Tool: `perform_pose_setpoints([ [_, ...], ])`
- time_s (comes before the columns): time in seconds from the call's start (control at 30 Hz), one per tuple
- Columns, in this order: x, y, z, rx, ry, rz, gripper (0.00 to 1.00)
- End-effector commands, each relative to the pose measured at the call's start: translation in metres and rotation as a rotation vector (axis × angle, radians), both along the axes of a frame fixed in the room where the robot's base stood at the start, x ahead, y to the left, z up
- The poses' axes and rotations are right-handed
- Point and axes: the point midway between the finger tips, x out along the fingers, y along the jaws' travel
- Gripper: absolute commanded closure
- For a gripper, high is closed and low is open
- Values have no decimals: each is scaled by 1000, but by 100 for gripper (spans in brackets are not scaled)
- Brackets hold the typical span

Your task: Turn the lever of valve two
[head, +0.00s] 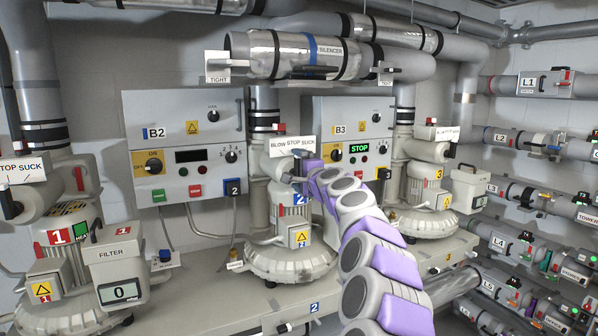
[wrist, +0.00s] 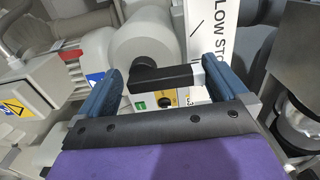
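Valve two is on the blower unit marked 2 (head: 292,222), under a white sign reading BLOW STOP SUCK (head: 293,143). Its black lever (wrist: 165,79) shows in the wrist view in front of a round grey pipe body (wrist: 150,45). My gripper (wrist: 163,80) is open, with one blue finger on each side of the lever. The lever lies across the gap between the fingers, its right end close to the right finger; I cannot tell whether they touch. In the head view my purple and grey arm reaches to the valve, and my gripper (head: 302,180) partly hides it.
Control boxes B2 (head: 215,130) and B3 (head: 340,110) hang on the wall behind. Blower 1 (head: 65,245) stands left and blower 3 (head: 430,205) right. A silencer pipe (head: 300,55) runs above. Labelled pipes line the right wall.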

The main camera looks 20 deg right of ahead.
Motion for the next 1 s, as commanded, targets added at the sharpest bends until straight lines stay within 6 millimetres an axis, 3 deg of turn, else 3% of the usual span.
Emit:
perform_pose_setpoints([
  [0.33, -18, -1, 1, 2, -2, 1, 0],
  [1.0, -97, -5, 0, 4, -1, 0, 0],
])
